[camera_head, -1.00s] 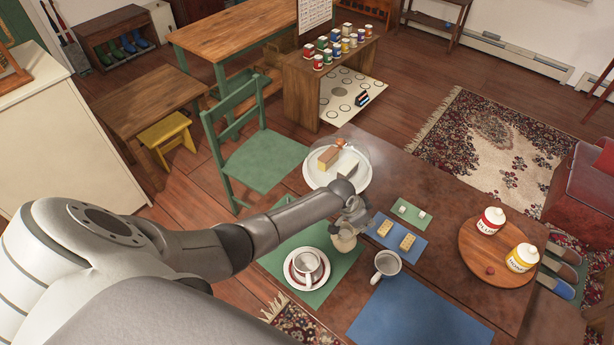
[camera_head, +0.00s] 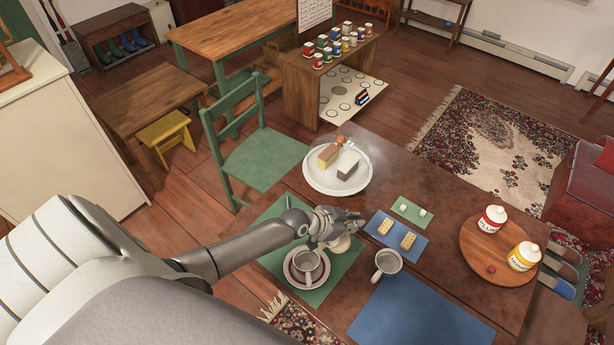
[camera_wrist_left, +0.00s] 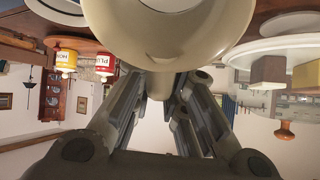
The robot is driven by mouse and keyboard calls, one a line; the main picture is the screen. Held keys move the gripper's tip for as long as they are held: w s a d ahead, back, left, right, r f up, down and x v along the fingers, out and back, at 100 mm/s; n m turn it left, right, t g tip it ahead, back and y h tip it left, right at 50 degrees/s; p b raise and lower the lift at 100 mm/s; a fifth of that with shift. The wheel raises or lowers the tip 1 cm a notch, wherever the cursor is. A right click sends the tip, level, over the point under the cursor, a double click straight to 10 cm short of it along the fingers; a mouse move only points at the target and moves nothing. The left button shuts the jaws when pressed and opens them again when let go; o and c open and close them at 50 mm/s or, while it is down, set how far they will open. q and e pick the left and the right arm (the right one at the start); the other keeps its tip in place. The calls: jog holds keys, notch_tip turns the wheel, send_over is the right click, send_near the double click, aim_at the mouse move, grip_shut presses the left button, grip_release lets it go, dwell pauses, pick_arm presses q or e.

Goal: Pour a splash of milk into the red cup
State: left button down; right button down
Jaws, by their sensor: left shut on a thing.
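My left gripper (camera_head: 338,224) is shut on a small cream jug (camera_head: 341,244), which shows just below the fingers and is partly hidden by them. In the left wrist view the jug (camera_wrist_left: 170,35) fills the top, between the fingers. I cannot tell its tilt or see milk. A white cup (camera_head: 307,262) stands on a red-rimmed saucer (camera_head: 293,281), left of and nearer than the jug. A second pale cup (camera_head: 387,262) stands to the right of the jug, without a saucer. No cup looks clearly red all over. My right gripper is not in view.
A glass-covered cake plate (camera_head: 316,183) stands behind the jug. A blue mat (camera_head: 388,223) with two biscuits and a small green mat (camera_head: 411,210) lie to the right. A round wooden board (camera_head: 478,262) holds two jars. The near blue mat (camera_head: 420,315) is bare.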

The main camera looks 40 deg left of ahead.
aim_at(348, 222)
pick_arm(q)
jog(key=shift+r, duration=0.1)
jog(key=shift+s+a+b, duration=0.1)
jog(key=shift+s+b, duration=0.05)
jog(key=shift+b, duration=0.15)
jog(key=shift+s+t+b, duration=0.15)
jog(key=shift+t+b, duration=0.15)
jog(key=shift+b, duration=0.05)
jog(key=shift+s+a+r+b, duration=0.1)
jog(key=shift+s+a+b, duration=0.1)
jog(key=shift+b, duration=0.15)
dwell(0.4)
jog(key=shift+s+t+b, duration=0.15)
jog(key=shift+t+b, duration=0.15)
jog(key=shift+s+a+r+t+h+b, duration=0.15)
jog(key=shift+s+r+t+h+b, duration=0.2)
jog(key=shift+b, duration=0.4)
dwell(0.4)
jog(key=shift+r, duration=0.1)
jog(key=shift+s+a+r+t+h+b, duration=0.2)
jog(key=shift+s+r+t+h+b, duration=0.5)
jog(key=shift+b, duration=1.7)
jog(key=shift+a+r+t+b, duration=0.15)
jog(key=shift+t+b, duration=0.2)
jog(key=shift+b, duration=0.7)
